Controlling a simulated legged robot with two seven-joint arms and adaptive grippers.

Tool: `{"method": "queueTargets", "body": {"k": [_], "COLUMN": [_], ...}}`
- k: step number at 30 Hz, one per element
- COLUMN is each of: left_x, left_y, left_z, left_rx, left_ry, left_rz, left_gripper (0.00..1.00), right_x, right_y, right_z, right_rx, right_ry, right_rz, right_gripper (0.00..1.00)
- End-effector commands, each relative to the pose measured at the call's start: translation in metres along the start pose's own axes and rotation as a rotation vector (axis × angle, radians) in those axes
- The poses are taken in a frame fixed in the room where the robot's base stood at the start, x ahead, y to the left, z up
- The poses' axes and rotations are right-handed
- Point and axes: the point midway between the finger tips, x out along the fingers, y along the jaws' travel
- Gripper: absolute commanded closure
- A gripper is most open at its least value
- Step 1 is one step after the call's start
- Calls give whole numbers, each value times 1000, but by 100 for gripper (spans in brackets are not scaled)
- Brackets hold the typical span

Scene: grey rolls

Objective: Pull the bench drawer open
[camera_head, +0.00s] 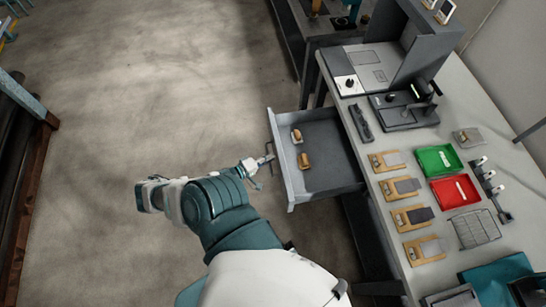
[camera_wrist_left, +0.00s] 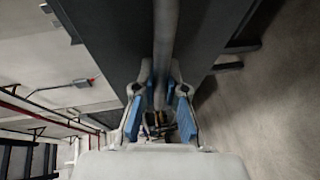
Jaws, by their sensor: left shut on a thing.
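The bench drawer (camera_head: 330,155) is grey and stands pulled well out from the left side of the bench. Two small tan-and-white items (camera_head: 304,160) lie inside it, near its front panel. My left gripper (camera_head: 264,162) is at the drawer's front and is shut on the thin bar handle. In the left wrist view, the blue-padded fingers of my left gripper (camera_wrist_left: 160,105) stand on both sides of the grey handle bar (camera_wrist_left: 165,45). The dark drawer front (camera_wrist_left: 115,40) fills the area behind it. My right gripper is not in view.
The bench top (camera_head: 375,135) carries wooden-based blocks (camera_head: 407,187), a green tray (camera_head: 430,160), a red tray (camera_head: 443,198), a wire rack (camera_head: 474,230) and a dark device (camera_head: 400,110). The floor (camera_head: 150,80) left of the drawer is clear. A dark rack stands at far left.

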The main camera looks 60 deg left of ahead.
Motion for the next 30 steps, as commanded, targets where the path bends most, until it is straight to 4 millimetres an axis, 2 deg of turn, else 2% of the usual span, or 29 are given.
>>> {"method": "queueTargets", "body": {"k": [9,10,11,20,25,30], "left_x": [-2,-2,-2,-2,-21,-60], "left_y": [-4,-4,-4,-1,-2,-3], "left_z": [0,0,0,0,1,0], "left_rx": [0,0,0,0,2,1], "left_ry": [0,0,0,0,0,0], "left_rz": [-9,-9,-10,-4,-7,-9], "left_gripper": [100,82,77,77,77,77], "right_x": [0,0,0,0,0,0], "right_y": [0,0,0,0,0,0], "right_z": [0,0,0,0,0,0], "right_rx": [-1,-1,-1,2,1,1], "right_ry": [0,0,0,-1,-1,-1], "right_rz": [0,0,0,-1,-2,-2], "right_gripper": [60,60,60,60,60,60]}}
